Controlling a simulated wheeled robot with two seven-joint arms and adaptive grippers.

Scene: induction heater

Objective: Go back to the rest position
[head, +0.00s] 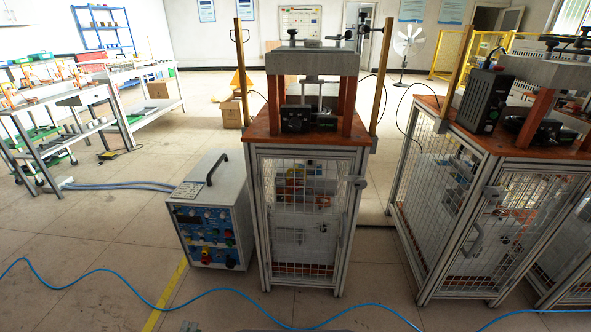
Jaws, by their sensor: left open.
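My right gripper is not in view. The induction heater (211,215), a grey box with a black handle and a blue panel of knobs and buttons, stands on the floor ahead of my left gripper and apart from it.
A caged workstation (304,215) with an orange-brown top stands right of the heater. A second caged station (490,230) stands farther right. A blue hose (120,314) crosses the floor in front. Workbenches (60,100) stand at left.

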